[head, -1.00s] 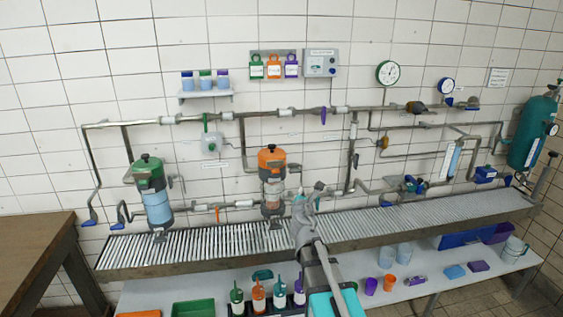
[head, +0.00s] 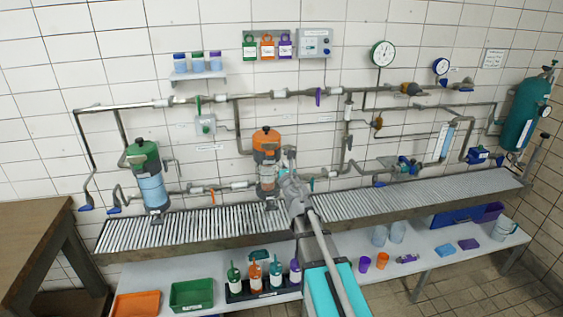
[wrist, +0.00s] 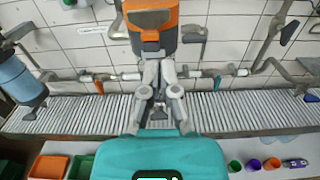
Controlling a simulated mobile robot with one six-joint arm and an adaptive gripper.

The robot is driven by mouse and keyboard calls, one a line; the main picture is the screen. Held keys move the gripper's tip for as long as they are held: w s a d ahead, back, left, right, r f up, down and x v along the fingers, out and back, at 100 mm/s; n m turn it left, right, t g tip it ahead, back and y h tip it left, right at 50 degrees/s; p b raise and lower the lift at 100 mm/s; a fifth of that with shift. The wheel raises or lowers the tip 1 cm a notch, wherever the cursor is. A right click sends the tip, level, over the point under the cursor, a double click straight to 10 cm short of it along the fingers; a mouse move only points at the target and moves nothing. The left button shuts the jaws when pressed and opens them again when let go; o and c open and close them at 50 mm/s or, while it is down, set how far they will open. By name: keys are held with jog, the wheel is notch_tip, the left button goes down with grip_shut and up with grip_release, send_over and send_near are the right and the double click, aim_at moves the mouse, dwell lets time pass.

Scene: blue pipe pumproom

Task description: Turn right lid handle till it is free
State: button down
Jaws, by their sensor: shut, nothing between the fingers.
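The right vessel has an orange lid (head: 266,143) with a dark knob on top and a clear lower body. Its grey lid handle (head: 291,158) sticks out on the right side; it also shows in the wrist view (wrist: 195,32). My gripper (wrist: 160,66) is shut and empty, its fingertips in front of the vessel below the orange lid, left of and below the handle. In the head view my gripper (head: 285,180) overlaps the vessel's lower right side. I cannot tell whether the fingertips touch it. The vessel's clear body is mostly hidden by my fingers in the wrist view.
A green-lidded vessel (head: 144,158) stands to the left. A pipe with a small orange valve lever (head: 212,196) runs between the vessels. The ribbed grating (head: 400,200) lies below. Bottles and trays fill the lower shelf (head: 400,262). A wooden table (head: 30,230) is at left.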

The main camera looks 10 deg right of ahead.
aim_at(274, 145)
jog(key=w, duration=1.3)
jog(key=shift+w, duration=0.1)
jog(key=shift+a, duration=0.15)
